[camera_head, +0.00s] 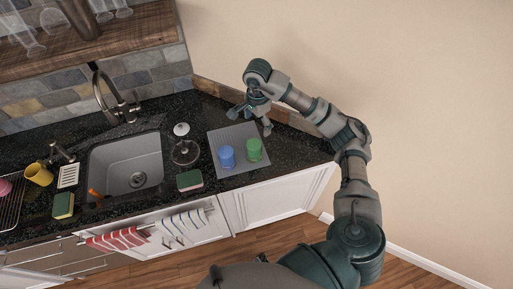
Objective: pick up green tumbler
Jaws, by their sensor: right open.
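The green tumbler (254,150) stands on a grey mat (231,137) at the right end of the dark counter. A blue tumbler (227,157) stands on the same mat, just left of the green one. My right gripper (252,119) is above the back part of the mat, behind the green tumbler in the picture. It is open, its fingers are spread, and it appears empty and apart from both tumblers. My left gripper is not in view.
A glass-domed stand (185,151) and a green sponge (189,180) lie left of the mat. Further left are the sink (125,165), faucet (112,98) and a yellow cup (39,174). The wall (400,70) closes off the back right.

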